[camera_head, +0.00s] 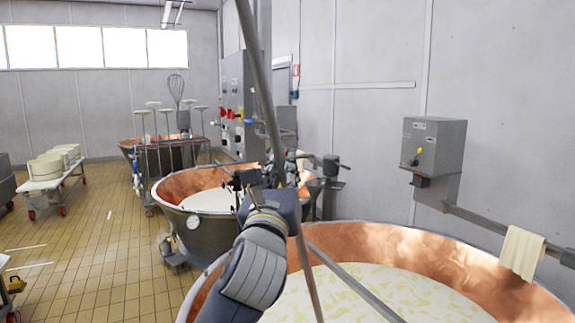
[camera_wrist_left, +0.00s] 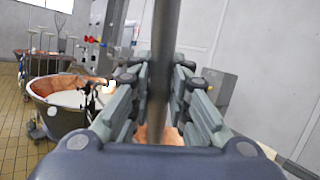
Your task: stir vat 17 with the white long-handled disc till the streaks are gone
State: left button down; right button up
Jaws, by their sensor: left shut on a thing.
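The nearest copper vat (camera_head: 375,242) fills the lower right of the head view. It holds pale cream liquid (camera_head: 390,300) with yellowish streaks and patches; no vat number is readable. My left gripper (camera_head: 277,172) is shut on a long grey handle (camera_head: 256,65). In the left wrist view the handle (camera_wrist_left: 160,50) stands upright between the two fingers (camera_wrist_left: 160,95). The handle slants down past my arm over the near vat's left part. Its lower end is out of the frame, and no white disc shows on it. My right gripper is not in view.
A second vat (camera_head: 185,232) with white liquid stands behind, a third (camera_head: 125,147) farther back. Several white discs on upright handles (camera_head: 142,112) stand there. A control box (camera_head: 433,145) and a cloth on a rail (camera_head: 522,252) are right. A grey bar (camera_head: 350,280) crosses the near vat.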

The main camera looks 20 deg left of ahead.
pick_arm(q)
jog(key=shift+w+r, duration=0.1)
jog(key=shift+f, duration=0.3)
notch_tip(320, 180, down, 44)
jog(key=b, duration=2.5)
jog(key=shift+s+f, duration=0.2)
jog(key=shift+s, duration=0.05)
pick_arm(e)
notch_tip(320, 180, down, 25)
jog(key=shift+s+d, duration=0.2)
pick_arm(q)
jog(key=shift+d, duration=0.15)
